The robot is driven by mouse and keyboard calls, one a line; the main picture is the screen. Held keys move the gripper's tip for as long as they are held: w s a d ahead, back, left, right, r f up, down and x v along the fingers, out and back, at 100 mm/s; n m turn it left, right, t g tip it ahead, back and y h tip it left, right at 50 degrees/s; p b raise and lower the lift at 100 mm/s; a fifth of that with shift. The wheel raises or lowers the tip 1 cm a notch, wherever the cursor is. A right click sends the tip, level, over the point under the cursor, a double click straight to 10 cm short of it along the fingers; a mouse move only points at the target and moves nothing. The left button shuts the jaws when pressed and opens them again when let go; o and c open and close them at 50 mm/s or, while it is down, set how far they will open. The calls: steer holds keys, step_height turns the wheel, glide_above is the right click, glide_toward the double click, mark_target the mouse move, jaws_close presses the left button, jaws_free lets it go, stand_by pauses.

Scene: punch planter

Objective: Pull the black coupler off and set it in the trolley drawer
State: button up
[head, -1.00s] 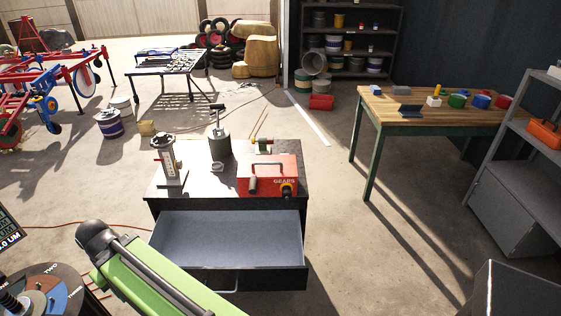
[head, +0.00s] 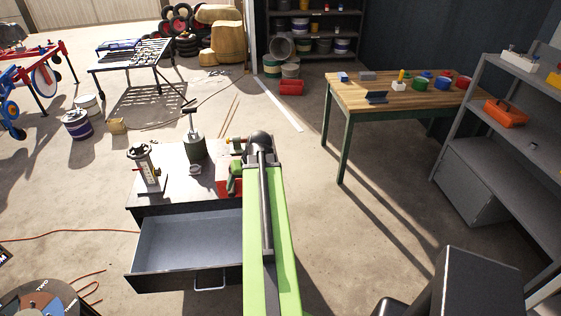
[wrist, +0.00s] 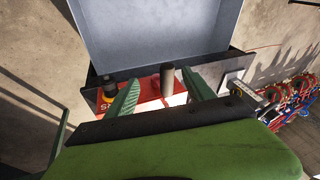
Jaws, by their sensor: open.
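The red gearbox (head: 222,188) sits on the trolley top, mostly hidden behind my arm in the head view. In the wrist view, a dark cylindrical coupler (wrist: 168,79) stands out from the red gearbox (wrist: 146,88). My gripper (wrist: 160,77) is open, with its green ribbed fingers on either side of this coupler; I cannot tell whether they touch it. A second black fitting with a yellow ring (wrist: 108,88) lies outside the left finger. The trolley drawer (head: 190,240) is pulled open and looks empty; it also shows in the wrist view (wrist: 150,30).
On the trolley top, a white-and-red gauge stand (head: 147,168) and a dark green pump-like device (head: 194,145) stand left of the gearbox. A wooden workbench (head: 400,92) and grey shelves (head: 480,150) are to the right.

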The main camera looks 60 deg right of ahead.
steer(key=s+d+r+m+t+h+p, duration=0.1)
steer(key=s+d+r+m+h, duration=0.15)
steer(key=s+d, duration=0.8)
steer(key=shift+y, duration=0.45)
steer(key=b+x, duration=0.4)
steer(key=x, duration=0.1)
steer(key=b+x, duration=0.5)
steer(key=a+b+x, duration=0.1)
steer(key=b+x, duration=0.4)
steer(key=shift+d+f, duration=0.1)
steer(key=shift+f, duration=0.25)
steer(key=shift+w+d+f+b, duration=0.1)
steer(key=shift+w+f+b, duration=0.35)
steer(key=shift+b, duration=0.15)
steer(key=shift+c, duration=0.2)
jaws_close()
